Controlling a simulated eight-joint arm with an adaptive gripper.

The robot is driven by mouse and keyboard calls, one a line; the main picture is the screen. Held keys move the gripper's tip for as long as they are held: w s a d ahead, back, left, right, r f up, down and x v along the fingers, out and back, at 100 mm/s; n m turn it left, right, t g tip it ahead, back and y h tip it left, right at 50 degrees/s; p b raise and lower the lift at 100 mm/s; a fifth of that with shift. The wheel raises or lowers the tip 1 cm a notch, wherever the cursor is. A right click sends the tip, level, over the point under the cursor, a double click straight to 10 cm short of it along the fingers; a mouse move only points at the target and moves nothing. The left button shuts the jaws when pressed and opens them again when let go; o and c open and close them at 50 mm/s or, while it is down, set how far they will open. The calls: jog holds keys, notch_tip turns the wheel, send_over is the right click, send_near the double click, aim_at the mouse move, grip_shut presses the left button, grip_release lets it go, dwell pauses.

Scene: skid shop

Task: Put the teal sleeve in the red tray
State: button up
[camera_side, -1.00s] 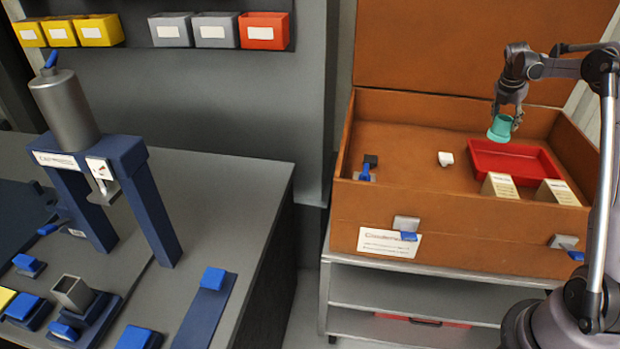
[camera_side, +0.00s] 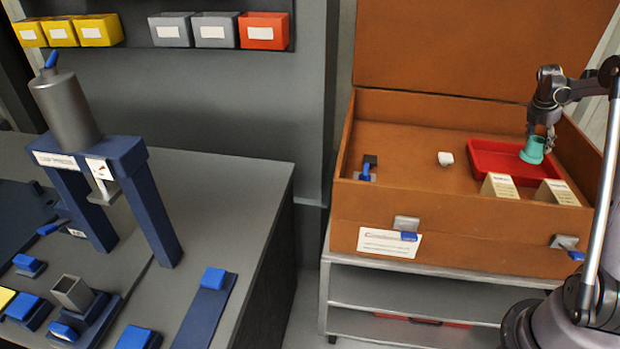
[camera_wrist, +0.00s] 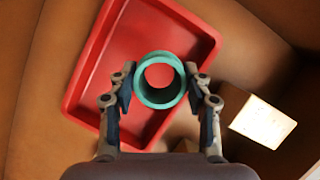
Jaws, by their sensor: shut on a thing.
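The teal sleeve (camera_side: 533,151) is a short, hollow ring with a flared end. My gripper (camera_side: 543,141) is shut on it, and in the wrist view my gripper (camera_wrist: 158,92) has one finger on each side of the teal sleeve (camera_wrist: 140,80). The red tray (camera_side: 490,160) lies inside the brown case, toward its right side. In the wrist view the sleeve overlaps the red tray (camera_wrist: 85,98), and red shows through its opening. The sleeve appears over the tray's right part; I cannot tell whether it touches the tray floor.
The open brown case (camera_side: 400,211) has raised walls around the tray. Two cream boxes (camera_side: 499,186) (camera_side: 557,192) stand at the tray's front edge. A small white object (camera_side: 445,158) and a black-and-blue piece (camera_side: 368,168) are to the left. Case floor between them is clear.

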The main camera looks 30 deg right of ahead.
jog(key=shift+w+a+f, duration=0.1)
jog(key=shift+w+f, duration=0.65)
jog(key=shift+f, duration=0.35)
jog(key=shift+w+d+f, duration=0.1)
jog(key=shift+w+f, duration=0.7)
jog(key=shift+f, duration=0.35)
jog(key=shift+w+a+f, duration=0.1)
jog(key=shift+w+f, duration=0.65)
jog(key=shift+f, duration=0.35)
jog(key=shift+f, duration=0.1)
jog(key=o, duration=0.8)
